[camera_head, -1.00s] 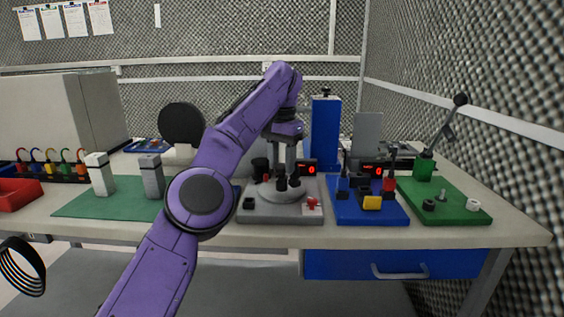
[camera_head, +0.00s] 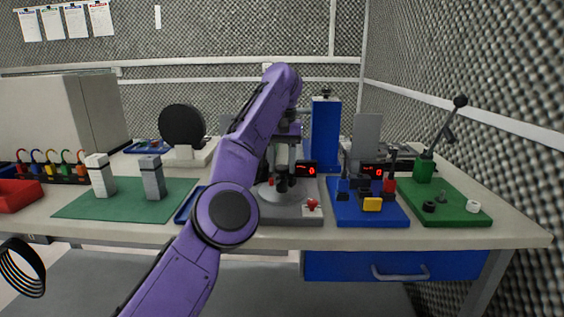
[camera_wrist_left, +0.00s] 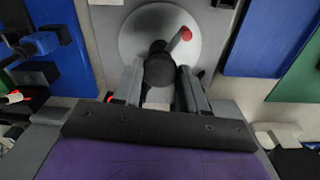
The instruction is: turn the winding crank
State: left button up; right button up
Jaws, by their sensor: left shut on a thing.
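The winding crank is on a grey base (camera_head: 290,214). It has a pale round disc (camera_wrist_left: 133,35) with a black knob (camera_wrist_left: 158,68) standing up from it. A short grey piece with a red tip (camera_wrist_left: 185,34) lies over the disc beside the knob. My left gripper (camera_head: 283,180) reaches down over the disc from above. In the left wrist view its two fingers are shut on the black knob, one on each side. My forearm hides the left part of the base in the head view. My right gripper is not in view.
Right of the crank stand a blue fixture (camera_head: 367,215) and a green board (camera_head: 448,208) with a tilted lever (camera_head: 450,122). A small red display (camera_head: 307,170) sits behind the crank. On the left are a green mat (camera_head: 125,206) with two grey blocks and a red bin (camera_head: 18,196).

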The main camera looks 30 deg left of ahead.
aim_at(281, 167)
pick_arm(q)
jog(key=shift+n, duration=0.3)
dwell(0.5)
jog(key=o, duration=1.1)
jog(key=shift+c, duration=0.2)
notch_tip(281, 167, up, 10)
jog(key=p, duration=1)
jog(key=shift+r, duration=0.25)
